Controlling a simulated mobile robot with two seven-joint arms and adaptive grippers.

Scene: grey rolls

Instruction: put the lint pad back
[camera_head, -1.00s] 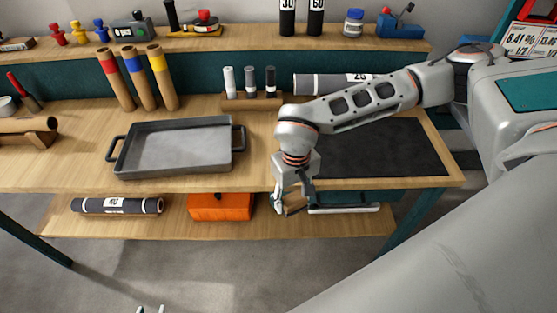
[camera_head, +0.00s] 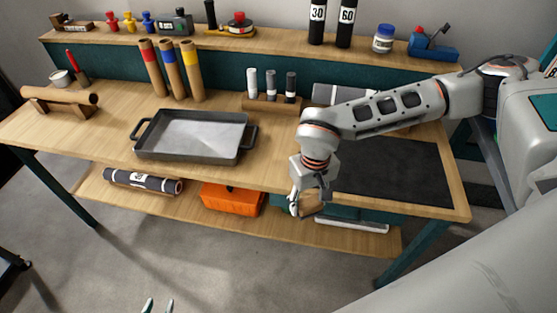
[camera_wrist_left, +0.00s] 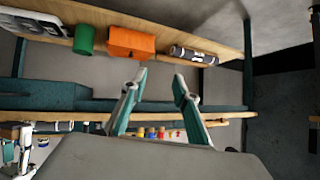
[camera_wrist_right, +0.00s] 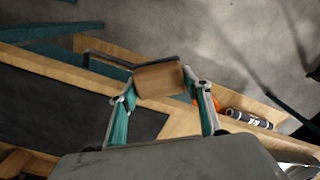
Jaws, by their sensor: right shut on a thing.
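My right gripper (camera_head: 308,203) is in front of the workbench's front edge, above the lower shelf. It is shut on a small flat wooden-faced block (camera_wrist_right: 160,78), which I take to be the lint pad; it spans both fingertips in the right wrist view (camera_wrist_right: 162,90). In the head view the block (camera_head: 313,207) is small and partly covered by the fingers. Its other face is hidden. My left gripper (camera_head: 158,305) shows only its fingertips at the bottom edge, low in front of the bench. In the left wrist view (camera_wrist_left: 160,78) its fingers are apart and empty.
A black tray (camera_head: 140,150) stands on the bench, left of a dark mat (camera_head: 395,170). The lower shelf (camera_head: 280,228) holds a grey roll (camera_head: 143,181), an orange box (camera_head: 232,199) and a green cylinder (camera_wrist_left: 84,40). The upper shelf (camera_head: 280,45) is crowded.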

